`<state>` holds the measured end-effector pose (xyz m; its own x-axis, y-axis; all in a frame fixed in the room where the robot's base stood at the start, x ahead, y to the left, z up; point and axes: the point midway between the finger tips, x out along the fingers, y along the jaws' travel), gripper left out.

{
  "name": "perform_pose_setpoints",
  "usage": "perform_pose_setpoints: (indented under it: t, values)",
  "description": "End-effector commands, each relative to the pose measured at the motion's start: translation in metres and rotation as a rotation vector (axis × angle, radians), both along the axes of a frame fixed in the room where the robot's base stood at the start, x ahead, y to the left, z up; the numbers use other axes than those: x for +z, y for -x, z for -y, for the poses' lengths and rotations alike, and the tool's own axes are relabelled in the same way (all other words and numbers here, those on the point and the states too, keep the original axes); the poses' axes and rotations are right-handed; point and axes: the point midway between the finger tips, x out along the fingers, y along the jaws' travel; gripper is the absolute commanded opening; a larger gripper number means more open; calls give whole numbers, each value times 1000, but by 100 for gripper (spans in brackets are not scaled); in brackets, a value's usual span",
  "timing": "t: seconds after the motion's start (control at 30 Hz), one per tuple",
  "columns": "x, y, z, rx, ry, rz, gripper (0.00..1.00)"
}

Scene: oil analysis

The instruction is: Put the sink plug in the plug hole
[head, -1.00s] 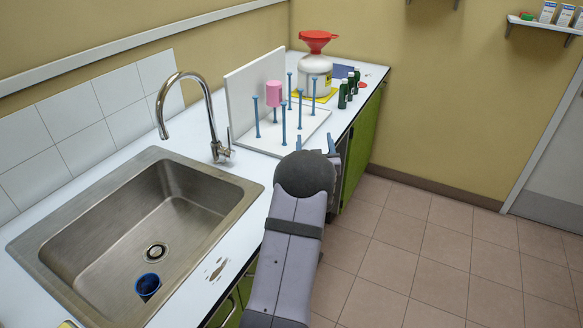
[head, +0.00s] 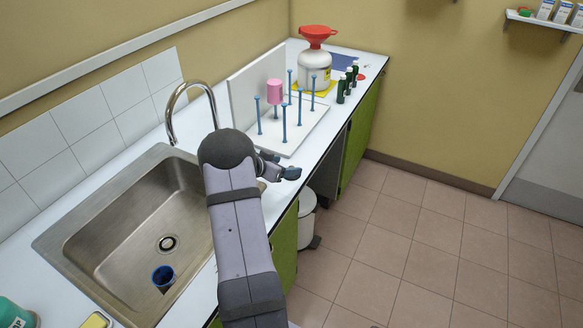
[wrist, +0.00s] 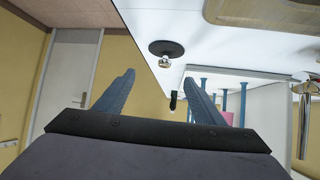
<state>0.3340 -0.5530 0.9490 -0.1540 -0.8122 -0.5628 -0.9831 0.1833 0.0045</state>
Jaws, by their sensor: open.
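The sink plug (wrist: 167,49), a black disc with a small metal knob, lies on the white worktop in the wrist view, ahead of my fingertips and apart from them. In the head view I cannot see it; my arm may hide it. My gripper (wrist: 158,78) is open and empty, its two blue fingers spread. In the head view my gripper (head: 281,166) is over the worktop's front edge, right of the sink. The plug hole (head: 167,243) is a dark ringed drain in the floor of the steel sink (head: 115,215); it looks uncovered.
A blue cup (head: 163,278) stands in the sink beside the plug hole. The tap (head: 172,105) rises behind the sink. A white rack (head: 300,130) with blue pegs and a pink cup (head: 274,92) stands beyond my gripper. A white bin (head: 306,220) is below the worktop.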

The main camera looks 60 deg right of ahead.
Motion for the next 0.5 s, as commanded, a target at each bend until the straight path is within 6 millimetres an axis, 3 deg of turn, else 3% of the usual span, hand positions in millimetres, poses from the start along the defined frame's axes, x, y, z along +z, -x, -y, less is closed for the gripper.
perform_pose_setpoints:
  t: [0.23,0.5]
  values:
    - [-7,-9,-15,-12,-52,14,63]
    - [-14,-6,-4,-13,-52,13,63]
